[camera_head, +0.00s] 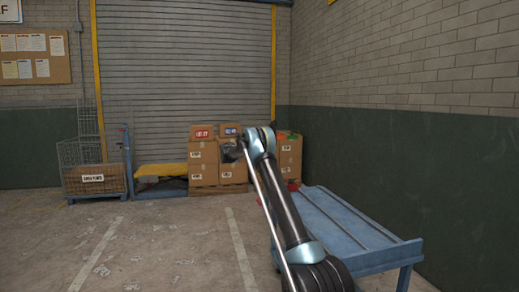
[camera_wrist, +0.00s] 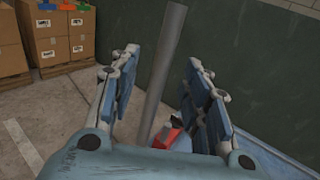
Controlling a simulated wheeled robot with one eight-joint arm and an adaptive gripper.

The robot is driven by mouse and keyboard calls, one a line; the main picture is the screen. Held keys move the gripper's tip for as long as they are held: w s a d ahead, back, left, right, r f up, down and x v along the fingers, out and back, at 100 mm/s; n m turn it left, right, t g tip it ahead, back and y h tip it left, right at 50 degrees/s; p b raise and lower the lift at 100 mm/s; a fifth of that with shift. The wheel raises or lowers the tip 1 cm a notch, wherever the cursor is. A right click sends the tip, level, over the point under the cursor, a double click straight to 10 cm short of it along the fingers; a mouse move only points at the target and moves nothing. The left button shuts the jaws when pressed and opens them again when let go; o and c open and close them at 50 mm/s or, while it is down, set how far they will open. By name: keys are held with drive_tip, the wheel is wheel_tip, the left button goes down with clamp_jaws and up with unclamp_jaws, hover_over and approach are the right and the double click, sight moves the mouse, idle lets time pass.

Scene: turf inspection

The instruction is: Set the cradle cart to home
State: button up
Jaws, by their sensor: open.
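A blue slatted cart (camera_head: 345,225), which I take for the cradle cart, stands along the right wall in the head view. My arm hides part of its left side. My gripper (camera_wrist: 161,60) is open in the wrist view, with blue pads on both fingers. A grey pole (camera_wrist: 163,75) shows between the fingers; I cannot tell whether they touch it or what it belongs to. A red and white object (camera_wrist: 170,138) shows low beside the right finger. In the head view the gripper is small and dark, in front of the boxes.
Stacked cardboard boxes (camera_head: 203,165) stand on a pallet before the roller shutter (camera_head: 185,60). To their left are a yellow-topped platform (camera_head: 162,169) and a wire cage bin (camera_head: 92,181). A green and brick wall (camera_head: 400,150) bounds the right. The floor at left front is clear.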

drive_tip(key=shift+v, duration=1.05)
